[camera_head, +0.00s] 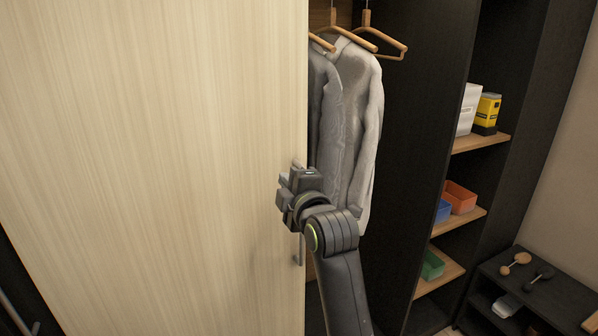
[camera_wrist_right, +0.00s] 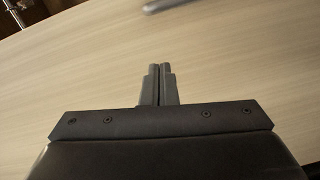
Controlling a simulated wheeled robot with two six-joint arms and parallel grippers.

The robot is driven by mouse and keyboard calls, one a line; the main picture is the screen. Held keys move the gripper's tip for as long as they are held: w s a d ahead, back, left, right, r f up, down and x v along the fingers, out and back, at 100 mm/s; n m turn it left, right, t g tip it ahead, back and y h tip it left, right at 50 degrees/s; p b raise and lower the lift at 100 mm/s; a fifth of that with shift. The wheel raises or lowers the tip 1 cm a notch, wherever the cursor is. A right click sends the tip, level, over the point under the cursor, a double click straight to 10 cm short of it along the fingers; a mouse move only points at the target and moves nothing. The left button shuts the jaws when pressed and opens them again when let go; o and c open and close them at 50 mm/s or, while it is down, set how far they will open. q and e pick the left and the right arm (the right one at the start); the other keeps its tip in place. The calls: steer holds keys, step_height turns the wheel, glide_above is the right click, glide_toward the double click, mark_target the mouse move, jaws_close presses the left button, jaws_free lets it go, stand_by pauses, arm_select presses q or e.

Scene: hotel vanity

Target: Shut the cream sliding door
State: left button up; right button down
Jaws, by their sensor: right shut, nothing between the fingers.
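The cream sliding door (camera_head: 150,150) fills the left half of the head view. Its right edge stands beside an open wardrobe bay where grey clothes hang. A metal handle (camera_head: 298,250) sits near that edge, partly behind my arm. My right gripper (camera_head: 290,185) is at the door's right edge, near the handle; the head view does not show whether it touches. In the right wrist view the fingers (camera_wrist_right: 160,70) are together and empty, with the pale door face (camera_wrist_right: 80,75) filling the background. A grey bar, perhaps the handle, shows blurred at the top (camera_wrist_right: 165,5). My left gripper is out of view.
Grey jackets (camera_head: 345,120) hang on wooden hangers in the open bay. A dark divider (camera_head: 415,130) stands to its right, then shelves with boxes (camera_head: 460,198). A low black cabinet (camera_head: 545,295) is at the lower right.

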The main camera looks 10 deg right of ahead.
steer(key=w+d+p, duration=0.1)
steer(key=w+d+f+p, duration=0.1)
steer(key=w+d, duration=0.1)
steer(key=shift+w+d, duration=0.15)
steer(key=shift+w, duration=0.15)
stand_by(0.3)
